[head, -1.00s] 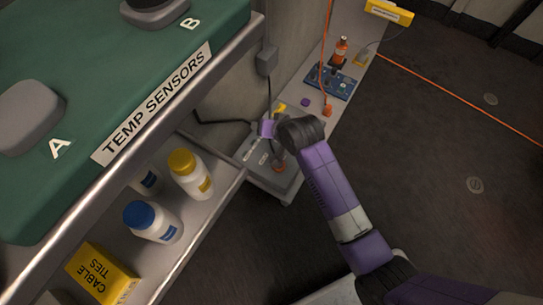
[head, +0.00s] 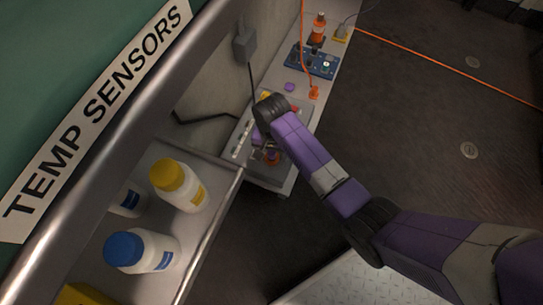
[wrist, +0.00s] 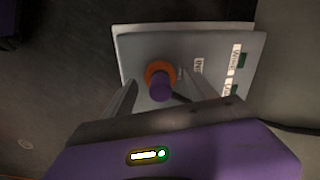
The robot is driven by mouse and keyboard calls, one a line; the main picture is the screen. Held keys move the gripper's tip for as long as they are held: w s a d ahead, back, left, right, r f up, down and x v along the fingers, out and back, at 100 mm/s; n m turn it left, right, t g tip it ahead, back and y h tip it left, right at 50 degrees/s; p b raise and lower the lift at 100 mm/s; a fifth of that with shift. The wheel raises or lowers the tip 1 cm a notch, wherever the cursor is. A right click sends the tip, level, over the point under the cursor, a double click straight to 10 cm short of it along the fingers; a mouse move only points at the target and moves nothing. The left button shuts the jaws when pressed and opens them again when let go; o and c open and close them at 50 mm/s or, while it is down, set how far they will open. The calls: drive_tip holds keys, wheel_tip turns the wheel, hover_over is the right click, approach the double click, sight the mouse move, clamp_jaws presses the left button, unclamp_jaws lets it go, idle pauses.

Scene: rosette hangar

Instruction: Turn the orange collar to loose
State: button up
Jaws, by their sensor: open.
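The orange collar (wrist: 154,69) is a ring around a purple cylinder (wrist: 161,86) on a light grey plate (wrist: 140,45). In the head view the collar (head: 271,158) is small and partly hidden by my arm. My gripper (wrist: 160,82) is open, with one finger on each side of the collar and cylinder in the wrist view. I cannot tell whether the fingers touch either. In the head view my gripper (head: 262,146) is over the grey unit at the near end of the bench. The collar's loose mark is not readable.
A dark cable runs from the plate to the right. Behind are a purple piece (head: 290,87), an orange plug (head: 314,93) and a blue board (head: 313,60). A shelf with white bottles (head: 142,250) stands at the left. The dark floor on the right is open.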

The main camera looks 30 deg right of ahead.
drive_tip(key=shift+f, duration=0.65)
drive_tip(key=c, duration=1.4)
